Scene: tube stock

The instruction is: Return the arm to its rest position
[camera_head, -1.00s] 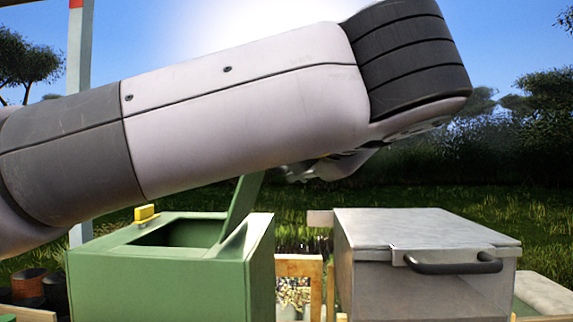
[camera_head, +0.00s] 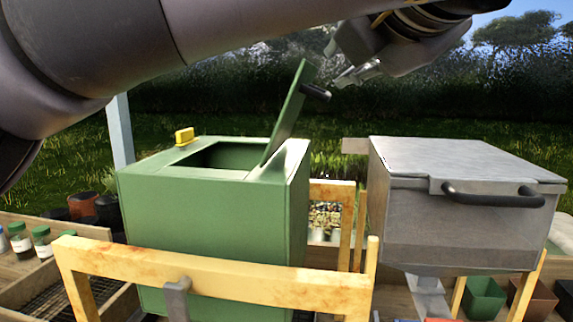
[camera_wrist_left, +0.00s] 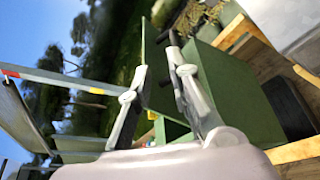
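My left arm crosses the top of the head view from the left. Its gripper (camera_head: 350,72) is above and just right of the raised lid (camera_head: 288,112) of the green box (camera_head: 215,210). In the left wrist view the two fingers (camera_wrist_left: 157,70) stand apart, with nothing clearly held between them. The lid's dark handle (camera_wrist_left: 173,38) shows just beyond the fingertips there; whether they touch it I cannot tell. The lid is tilted open and the box's top opening shows. My right gripper is not in view.
A grey metal box (camera_head: 450,220) with a closed lid and dark handle stands at right. A yellow block (camera_head: 184,136) sits on the green box's rim. A wooden frame (camera_head: 220,280) stands in front. Green-capped jars (camera_head: 40,240) are at left, pots (camera_head: 485,297) at lower right.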

